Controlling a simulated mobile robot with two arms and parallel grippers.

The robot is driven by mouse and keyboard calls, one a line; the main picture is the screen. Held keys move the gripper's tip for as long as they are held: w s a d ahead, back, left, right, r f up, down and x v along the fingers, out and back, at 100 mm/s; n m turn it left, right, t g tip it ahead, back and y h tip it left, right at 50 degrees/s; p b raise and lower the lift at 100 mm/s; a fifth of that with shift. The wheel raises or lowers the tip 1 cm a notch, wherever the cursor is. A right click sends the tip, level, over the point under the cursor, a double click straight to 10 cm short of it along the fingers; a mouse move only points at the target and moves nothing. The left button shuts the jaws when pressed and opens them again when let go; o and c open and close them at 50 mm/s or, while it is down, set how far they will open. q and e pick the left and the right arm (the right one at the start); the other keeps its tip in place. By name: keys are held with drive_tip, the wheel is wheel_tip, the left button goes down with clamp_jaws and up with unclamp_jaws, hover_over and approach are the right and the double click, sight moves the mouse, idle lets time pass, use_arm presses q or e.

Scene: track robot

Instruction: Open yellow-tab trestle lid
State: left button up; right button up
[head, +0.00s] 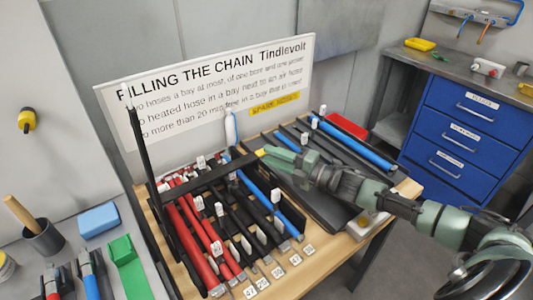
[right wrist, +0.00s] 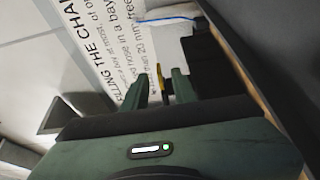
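The yellow tab (head: 261,152) shows at the tip of my right gripper in the head view. In the right wrist view the narrow yellow tab (right wrist: 160,76) stands between the two fingers of my right gripper (right wrist: 161,88), with gaps visible at its sides. The fingers are apart. In the head view my right gripper (head: 274,156) reaches in from the right, low over the middle of the black hose rack. A dark bar (head: 208,180) runs across the hoses near the tab; whether it belongs to the lid I cannot tell. My left gripper is not in view.
Red hoses (head: 188,235), black hoses and blue hoses (head: 357,143) lie in the rack on a wooden table (head: 325,250). A tall black bar (head: 145,155) rises at the left. A white sign (head: 215,88) stands behind. A blue drawer cabinet (head: 465,125) is at the right.

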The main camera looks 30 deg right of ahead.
drive_tip(key=shift+x, duration=1)
clamp_jaws()
idle(0.8)
